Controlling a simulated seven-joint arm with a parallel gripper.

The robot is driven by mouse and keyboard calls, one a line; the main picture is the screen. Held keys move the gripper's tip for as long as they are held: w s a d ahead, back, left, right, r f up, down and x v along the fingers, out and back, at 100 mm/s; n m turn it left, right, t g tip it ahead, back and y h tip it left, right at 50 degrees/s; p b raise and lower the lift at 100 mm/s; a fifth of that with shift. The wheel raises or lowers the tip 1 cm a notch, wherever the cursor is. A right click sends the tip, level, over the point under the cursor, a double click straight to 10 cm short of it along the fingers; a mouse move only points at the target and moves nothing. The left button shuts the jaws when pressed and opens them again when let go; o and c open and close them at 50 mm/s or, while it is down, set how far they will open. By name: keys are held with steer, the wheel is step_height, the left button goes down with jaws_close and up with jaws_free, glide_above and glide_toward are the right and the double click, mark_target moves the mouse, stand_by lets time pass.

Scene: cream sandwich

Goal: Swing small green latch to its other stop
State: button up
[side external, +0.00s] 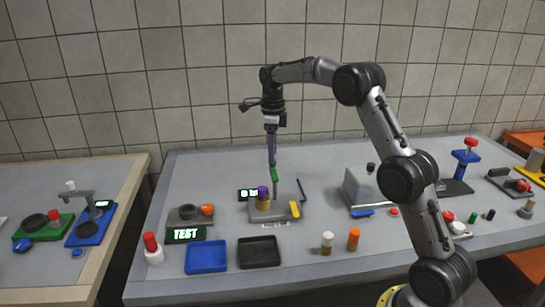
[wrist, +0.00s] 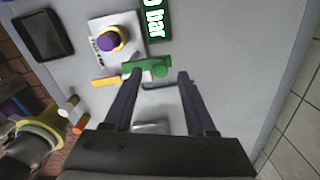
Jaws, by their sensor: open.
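The small green latch (wrist: 150,67) sits at the edge of a light grey device panel (wrist: 100,62). In the wrist view it lies between and just beyond my open fingertips, with its left end by the left fingertip. It also shows in the side view as a green piece (side external: 274,174) right at the tip of my gripper (side external: 272,158). My gripper (wrist: 158,77) is open and points down, with nothing visibly clamped. Whether a finger touches the latch, I cannot tell.
The panel also carries a purple knob (wrist: 109,40) on a yellow ring and a yellow lever (wrist: 105,81). A display (wrist: 155,18) reading "0 bar" stands beside it. A blue tray (side external: 206,257) and a black tray (side external: 259,252) lie in front.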

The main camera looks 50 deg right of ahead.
mark_target(274, 170)
steer(key=shift+f, duration=1.1)
jaws_close()
